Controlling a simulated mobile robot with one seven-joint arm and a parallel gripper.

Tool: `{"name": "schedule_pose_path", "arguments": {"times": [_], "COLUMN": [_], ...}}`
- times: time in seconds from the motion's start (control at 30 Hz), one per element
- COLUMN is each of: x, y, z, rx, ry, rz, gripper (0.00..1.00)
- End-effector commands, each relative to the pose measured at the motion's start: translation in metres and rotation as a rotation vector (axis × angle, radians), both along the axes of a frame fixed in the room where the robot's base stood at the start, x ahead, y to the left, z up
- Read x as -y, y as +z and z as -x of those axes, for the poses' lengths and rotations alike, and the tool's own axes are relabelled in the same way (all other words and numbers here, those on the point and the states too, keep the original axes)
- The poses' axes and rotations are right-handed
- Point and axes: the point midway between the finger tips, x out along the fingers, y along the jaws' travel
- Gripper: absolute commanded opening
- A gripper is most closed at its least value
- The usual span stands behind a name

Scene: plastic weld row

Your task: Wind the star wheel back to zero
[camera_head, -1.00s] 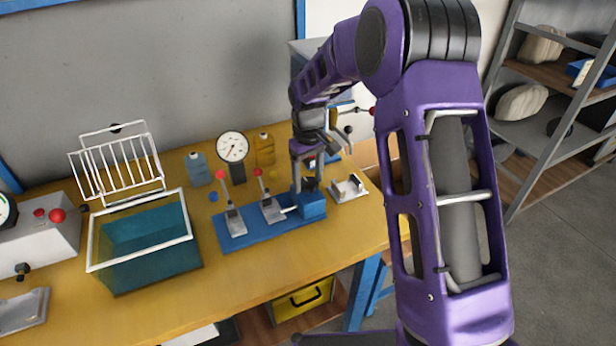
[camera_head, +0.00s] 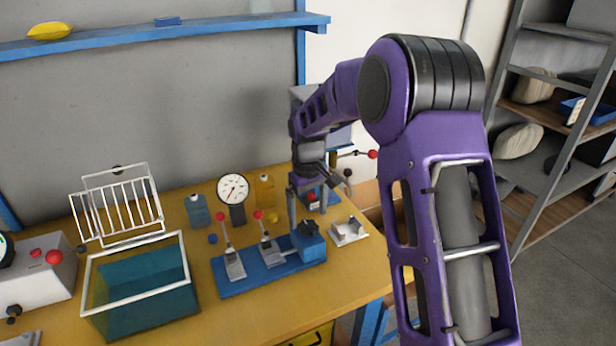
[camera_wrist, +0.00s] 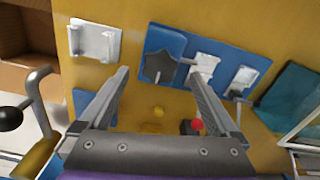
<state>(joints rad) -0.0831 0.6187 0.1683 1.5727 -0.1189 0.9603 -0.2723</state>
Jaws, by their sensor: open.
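The dark star wheel (camera_wrist: 160,68) sits on a blue block at one end of the blue base plate. It also shows in the head view (camera_head: 309,229), just below my gripper. My gripper (camera_head: 307,203) is open and empty above the block. In the wrist view my gripper (camera_wrist: 157,73) has its two fingers spread, one on each side of the star wheel in the picture, with the wheel seen between and beyond the tips. The fingers look apart from the wheel. Any scale or mark on the wheel is too small to read.
Two red-knobbed lever clamps (camera_head: 229,245) stand left of the block on the same base. A dial gauge (camera_head: 233,188) and small bottles (camera_head: 265,190) stand behind. A teal tank (camera_head: 140,290) is at left. A white bracket (camera_head: 349,232) lies right of the base.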

Motion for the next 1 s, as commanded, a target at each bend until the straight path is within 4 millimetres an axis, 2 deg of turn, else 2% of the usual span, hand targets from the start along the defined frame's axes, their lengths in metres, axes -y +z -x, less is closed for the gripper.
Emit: {"name": "schedule_pose_path", "arguments": {"times": [0.03, 0.3, 0.5, 0.7, 1.0], "x": [0.0, 0.0, 0.0, 0.0, 0.0], "y": [0.014, 0.081, 0.122, 0.142, 0.146], "z": [-0.001, -0.001, 0.0, 0.0, 0.0], "rx": [0.006, 0.005, 0.003, 0.002, 0.001], "ry": [0.0, 0.001, 0.001, 0.001, 0.001], "rz": [-0.002, -0.001, -0.001, 0.0, -0.001], "gripper": [0.97, 0.97, 0.97, 0.97, 0.97]}}
